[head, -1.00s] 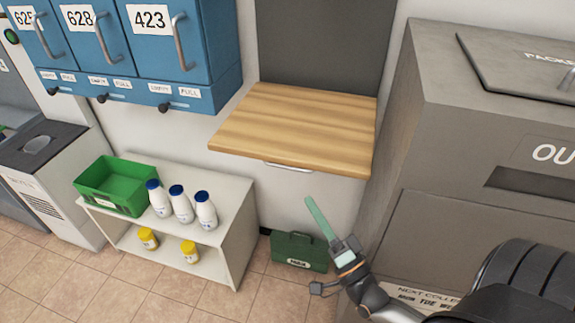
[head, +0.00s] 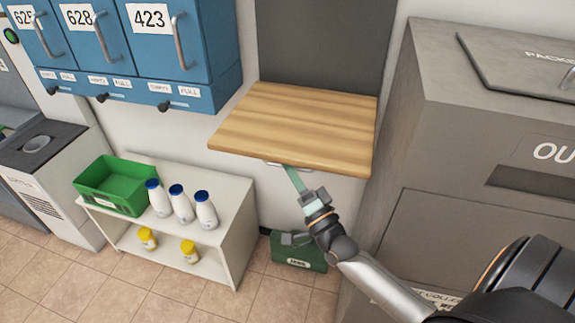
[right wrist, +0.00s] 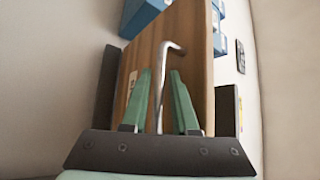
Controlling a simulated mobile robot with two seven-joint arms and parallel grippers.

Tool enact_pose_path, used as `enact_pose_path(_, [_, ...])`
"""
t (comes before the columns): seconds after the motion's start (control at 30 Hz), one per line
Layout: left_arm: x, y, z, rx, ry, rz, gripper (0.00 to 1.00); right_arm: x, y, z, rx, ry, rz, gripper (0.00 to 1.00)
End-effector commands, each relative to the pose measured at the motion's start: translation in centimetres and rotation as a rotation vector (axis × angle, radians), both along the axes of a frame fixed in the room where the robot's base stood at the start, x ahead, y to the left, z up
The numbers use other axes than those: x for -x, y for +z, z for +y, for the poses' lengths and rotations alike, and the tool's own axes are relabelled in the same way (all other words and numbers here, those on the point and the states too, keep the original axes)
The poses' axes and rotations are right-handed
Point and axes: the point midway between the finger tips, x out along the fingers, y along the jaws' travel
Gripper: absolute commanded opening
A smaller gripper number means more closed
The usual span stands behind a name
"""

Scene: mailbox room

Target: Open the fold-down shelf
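The wooden shelf (head: 295,125) juts out from the wall below a dark grey panel (head: 320,45) and looks about level. A metal handle (head: 272,162) sits low at its front edge, partly hidden by my right gripper (head: 288,170). In the right wrist view, the handle (right wrist: 160,85) runs between the two green fingers of the right gripper (right wrist: 161,72), with a gap on each side. The fingers are open, and the shelf's wooden face (right wrist: 190,50) is just beyond them. My left gripper is not in view.
Blue numbered lockers (head: 150,45) hang left of the shelf. Below stands a white rack (head: 240,235) with a green crate (head: 115,187) and bottles. A green box (head: 295,250) sits on the floor behind my right arm. A large grey bin (head: 465,110) stands close on the right.

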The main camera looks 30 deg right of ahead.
Motion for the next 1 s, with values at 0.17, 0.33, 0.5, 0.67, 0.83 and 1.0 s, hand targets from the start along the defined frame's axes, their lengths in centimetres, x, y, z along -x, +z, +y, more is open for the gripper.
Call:
enact_pose_path(0.17, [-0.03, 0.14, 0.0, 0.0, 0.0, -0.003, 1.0, 0.03, -0.02, 0.01, 0.0, 0.0, 0.0, 0.09])
enact_pose_path(0.33, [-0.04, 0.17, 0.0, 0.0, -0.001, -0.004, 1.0, 0.04, -0.03, 0.02, 0.0, 0.001, 0.0, 0.0])
enact_pose_path(0.5, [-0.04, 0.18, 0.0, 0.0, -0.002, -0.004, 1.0, 0.05, -0.04, 0.03, 0.0, 0.001, 0.0, 0.0])
enact_pose_path(0.67, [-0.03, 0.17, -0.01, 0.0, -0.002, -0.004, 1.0, 0.05, -0.04, 0.02, 0.0, 0.001, 0.0, 0.0])
enact_pose_path(0.83, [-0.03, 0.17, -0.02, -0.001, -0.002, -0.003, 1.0, 0.05, -0.05, 0.03, 0.0, 0.001, 0.0, 0.0])
enact_pose_path(1.0, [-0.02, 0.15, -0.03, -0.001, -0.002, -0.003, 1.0, 0.06, -0.07, 0.04, 0.0, 0.001, 0.0, 0.0])
